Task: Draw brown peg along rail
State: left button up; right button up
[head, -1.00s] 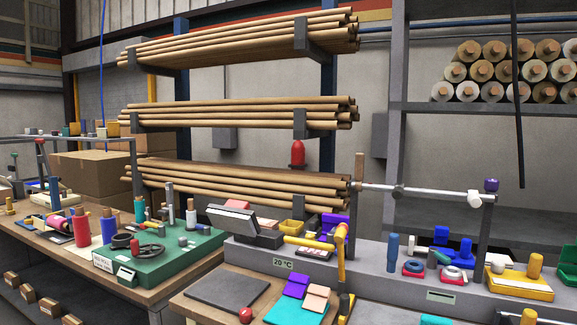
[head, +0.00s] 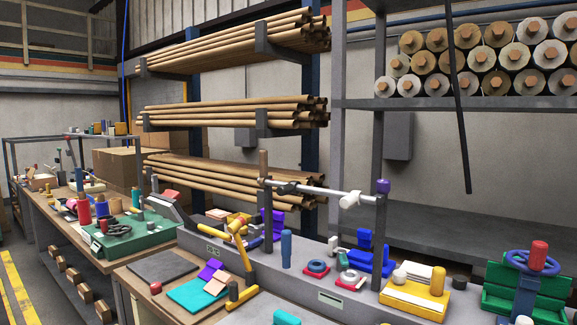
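The brown peg (head: 263,163) stands upright at the left end of a pale metal rail (head: 320,192). A dark collar (head: 288,188) sits on the rail just right of the peg. A white cylinder (head: 350,199) is on the rail farther right. Neither of my grippers shows in the head view.
The grey bench (head: 300,285) carries a blue peg (head: 286,248), a yellow block (head: 415,298) and a blue handwheel (head: 531,262) on a green stand. A yellow lever (head: 238,240) rises left of the rail. Racks of brown rolls (head: 230,175) stand behind.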

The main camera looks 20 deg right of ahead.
aim_at(263, 154)
jog(key=k+l, duration=0.15)
jog(key=l, duration=0.2)
jog(key=k+l, duration=0.15)
jog(key=l, duration=0.2)
jog(key=k+l, duration=0.2)
jog(key=l, duration=0.15)
jog(key=k+l, duration=0.15)
jog(key=l, duration=0.2)
jog(key=k+l, duration=0.15)
jog(key=l, duration=0.2)
jog(key=i+z, duration=0.1)
jog(key=z, duration=0.4)
jog(key=j+z, duration=0.15)
jog(key=z, duration=0.35)
jog(key=i+j+z, duration=0.15)
jog(key=z, duration=0.35)
jog(key=i+j+z, duration=0.1)
jog(key=j+z, duration=0.25)
jog(key=j, duration=0.45)
jog(key=j+z, duration=0.35)
jog(key=j, duration=0.45)
jog(key=j+z, duration=0.35)
jog(key=j, duration=0.5)
